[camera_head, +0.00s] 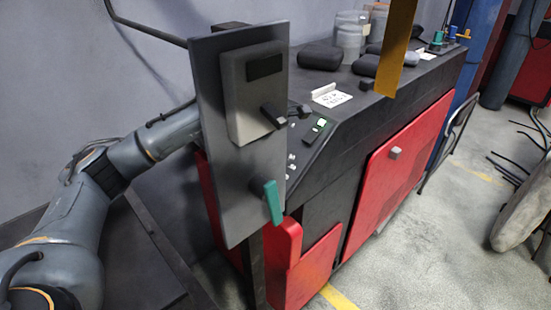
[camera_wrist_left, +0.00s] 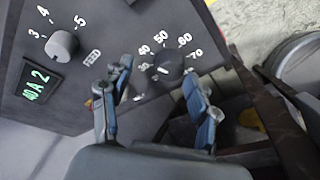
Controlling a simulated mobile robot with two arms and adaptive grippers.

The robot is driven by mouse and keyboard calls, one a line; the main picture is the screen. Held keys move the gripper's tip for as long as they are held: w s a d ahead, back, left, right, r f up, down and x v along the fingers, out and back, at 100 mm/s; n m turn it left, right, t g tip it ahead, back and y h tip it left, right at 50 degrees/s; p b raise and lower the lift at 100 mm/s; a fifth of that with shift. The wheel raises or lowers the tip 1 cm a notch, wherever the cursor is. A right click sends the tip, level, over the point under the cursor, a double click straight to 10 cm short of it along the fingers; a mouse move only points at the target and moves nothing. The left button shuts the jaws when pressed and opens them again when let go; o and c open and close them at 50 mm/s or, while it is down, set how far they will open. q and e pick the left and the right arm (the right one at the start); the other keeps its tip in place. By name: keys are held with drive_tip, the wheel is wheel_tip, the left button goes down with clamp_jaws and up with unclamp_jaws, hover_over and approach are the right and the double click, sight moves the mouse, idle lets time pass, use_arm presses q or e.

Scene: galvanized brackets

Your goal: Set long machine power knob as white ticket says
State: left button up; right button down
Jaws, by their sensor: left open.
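The long black-and-red machine (camera_head: 340,150) runs away to the right in the head view. A white ticket (camera_head: 331,96) with handwriting stands on its top; the writing is too small to read surely. In the left wrist view a dark round knob (camera_wrist_left: 170,66) has a scale with 40, 50, 60 and 70 showing. Its pointer setting is not clear. My left gripper (camera_wrist_left: 157,76) is open, with its two blue-grey fingers on either side of this knob; contact cannot be told. In the head view the left arm passes behind a grey panel, which hides most of the gripper.
A grey knob (camera_wrist_left: 62,44) marked FEED, with 3, 4 and 5, and a green-lit display (camera_wrist_left: 38,80) sit beside it. The upright grey panel (camera_head: 235,190) carries a black lever and a teal handle (camera_head: 273,202). Dark cases (camera_head: 320,56) and jars stand on the machine top.

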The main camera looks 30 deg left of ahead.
use_arm(q)
wheel_tip(320, 180, up, 7)
idle(0.7)
